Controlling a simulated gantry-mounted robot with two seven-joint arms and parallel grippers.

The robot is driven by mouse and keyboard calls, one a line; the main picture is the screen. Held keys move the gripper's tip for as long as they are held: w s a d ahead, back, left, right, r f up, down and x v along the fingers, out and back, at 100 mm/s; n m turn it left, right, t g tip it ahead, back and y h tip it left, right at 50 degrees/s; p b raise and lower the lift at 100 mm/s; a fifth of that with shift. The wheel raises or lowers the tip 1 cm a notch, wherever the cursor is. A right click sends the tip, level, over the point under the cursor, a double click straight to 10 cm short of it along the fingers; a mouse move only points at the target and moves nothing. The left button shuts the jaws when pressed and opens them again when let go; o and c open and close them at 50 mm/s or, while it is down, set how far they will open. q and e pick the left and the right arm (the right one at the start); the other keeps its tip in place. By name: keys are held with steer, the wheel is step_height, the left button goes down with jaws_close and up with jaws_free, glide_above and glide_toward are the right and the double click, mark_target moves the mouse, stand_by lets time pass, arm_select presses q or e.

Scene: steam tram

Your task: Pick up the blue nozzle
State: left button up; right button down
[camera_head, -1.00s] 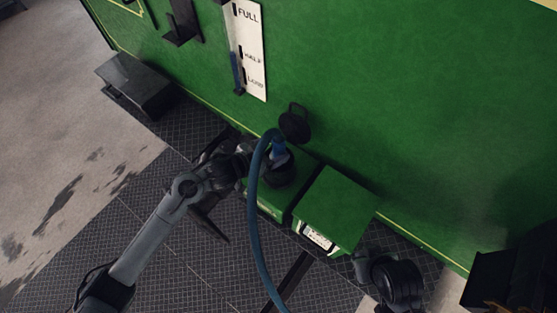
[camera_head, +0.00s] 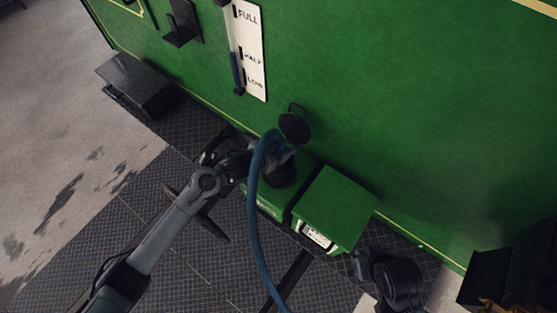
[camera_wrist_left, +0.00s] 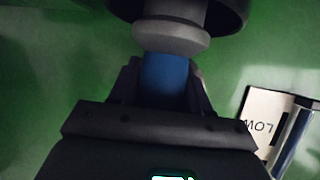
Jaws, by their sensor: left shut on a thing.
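The blue nozzle (camera_wrist_left: 166,78) sits between the two fingers of my left gripper (camera_wrist_left: 160,85) in the left wrist view, and the gripper is shut on it. A grey collar and a dark round filler opening (camera_wrist_left: 175,30) lie directly ahead of it. In the head view my left gripper (camera_head: 268,160) is at the nozzle, above the dark round filler (camera_head: 279,172) on the green box; the blue hose (camera_head: 254,215) partly hides both. I cannot tell whether the nozzle is still inside the filler. My right gripper is not clearly seen.
A black round lid (camera_head: 294,127) stands open against the green tram wall (camera_head: 400,110). A green box with a label (camera_head: 337,205) is right of the filler. A white level gauge (camera_head: 251,50) is on the wall. A dark step (camera_head: 136,82) is at the left.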

arm_select(q)
jaws_close()
steer(key=shift+r, duration=0.1)
steer(key=shift+r, duration=0.1)
